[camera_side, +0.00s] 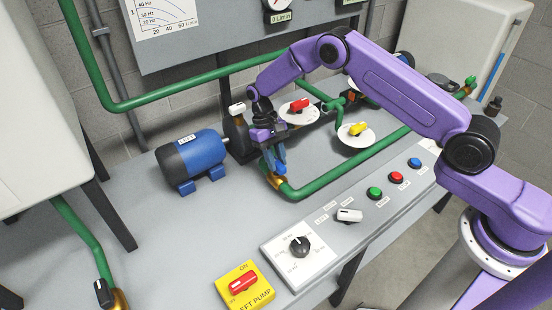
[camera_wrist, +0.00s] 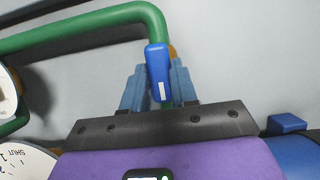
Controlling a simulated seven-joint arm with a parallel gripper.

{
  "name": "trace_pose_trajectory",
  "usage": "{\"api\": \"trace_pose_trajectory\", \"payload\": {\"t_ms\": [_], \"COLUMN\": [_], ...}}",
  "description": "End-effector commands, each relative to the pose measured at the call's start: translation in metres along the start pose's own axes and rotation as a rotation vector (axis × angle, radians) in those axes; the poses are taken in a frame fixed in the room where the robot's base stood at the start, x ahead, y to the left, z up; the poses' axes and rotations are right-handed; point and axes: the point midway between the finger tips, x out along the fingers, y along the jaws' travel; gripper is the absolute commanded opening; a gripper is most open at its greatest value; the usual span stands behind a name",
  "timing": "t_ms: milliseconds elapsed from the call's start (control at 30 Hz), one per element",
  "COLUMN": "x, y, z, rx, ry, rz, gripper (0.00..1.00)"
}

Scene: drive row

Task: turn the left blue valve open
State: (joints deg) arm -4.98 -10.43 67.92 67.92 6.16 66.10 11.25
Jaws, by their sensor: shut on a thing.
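The left blue valve has a small blue handle (camera_side: 281,169) on a brass body, on the green pipe in front of the left pump. In the wrist view the handle (camera_wrist: 157,62) stands upright in the picture, with a white mark near its lower end. It looks roughly in line with the short pipe leg below the bend. My gripper (camera_side: 276,160) points down at the valve, and its blue-grey fingers (camera_wrist: 158,88) are shut on the handle, one on each side. The fingers hide part of the valve body in the side view.
The blue pump motor (camera_side: 201,158) stands close left of my gripper. Red (camera_side: 300,105) and yellow (camera_side: 358,129) valve handles on white dials lie to the right. The green pipe (camera_side: 335,178) runs beside the valve. A yellow panel (camera_side: 245,287) and knob (camera_side: 299,245) are in front.

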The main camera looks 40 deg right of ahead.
Motion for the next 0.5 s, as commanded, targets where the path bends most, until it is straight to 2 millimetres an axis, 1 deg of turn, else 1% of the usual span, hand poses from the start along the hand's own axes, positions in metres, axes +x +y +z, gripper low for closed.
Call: {"api": "trace_pose_trajectory", "payload": {"t_ms": [33,267,300,333,367,500], "x": [0.0033,0.0034,0.0034,0.0034,0.0031,0.0020], "y": [0.0011,0.0010,0.0011,0.0011,0.0010,0.0007], "z": [-0.0001,0.0000,0.0000,0.0001,0.0001,0.0001], "rx": [-0.009,-0.010,-0.010,-0.010,-0.009,-0.007], "ry": [-0.001,-0.002,-0.002,-0.002,-0.002,-0.001], "rz": [0.006,0.006,0.007,0.007,0.006,0.004], "gripper": [0.00,0.00,0.41,0.51,0.53,0.53]}}
